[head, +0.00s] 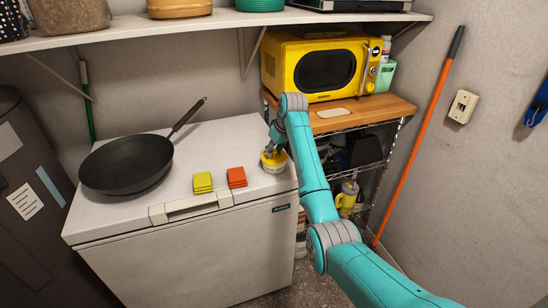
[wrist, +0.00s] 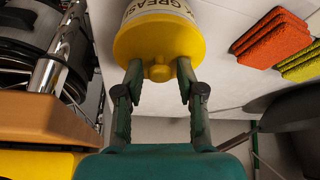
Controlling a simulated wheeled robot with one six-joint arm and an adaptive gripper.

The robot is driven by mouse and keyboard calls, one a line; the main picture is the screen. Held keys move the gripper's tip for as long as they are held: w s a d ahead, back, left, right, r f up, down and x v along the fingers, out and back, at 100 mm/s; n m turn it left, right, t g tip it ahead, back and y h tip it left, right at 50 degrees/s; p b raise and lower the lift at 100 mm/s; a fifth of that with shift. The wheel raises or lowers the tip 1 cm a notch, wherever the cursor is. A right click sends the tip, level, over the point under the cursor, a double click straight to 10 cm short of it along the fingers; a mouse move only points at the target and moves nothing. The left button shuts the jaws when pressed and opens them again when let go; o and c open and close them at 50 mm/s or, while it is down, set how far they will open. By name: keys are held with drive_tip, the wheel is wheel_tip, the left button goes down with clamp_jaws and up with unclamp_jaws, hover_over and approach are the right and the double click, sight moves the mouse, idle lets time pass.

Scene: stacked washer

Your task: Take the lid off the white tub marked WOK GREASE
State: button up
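The white tub (head: 272,168) with a yellow lid (head: 274,157) stands on the white chest freezer near its right end. In the wrist view, the tub (wrist: 155,12) appears upside down at the top, and its label shows part of the word GREASE. The lid (wrist: 150,40) is seated on the tub and has a small yellow knob (wrist: 159,73).
Orange sponges (head: 236,177) and yellow sponges (head: 202,183) lie left of the tub on the freezer (head: 230,137). A black wok (head: 126,163) is farther left. A wooden-topped rack (head: 375,108) with a yellow microwave (head: 318,68) stands close on the right.

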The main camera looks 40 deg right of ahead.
clamp_jaws()
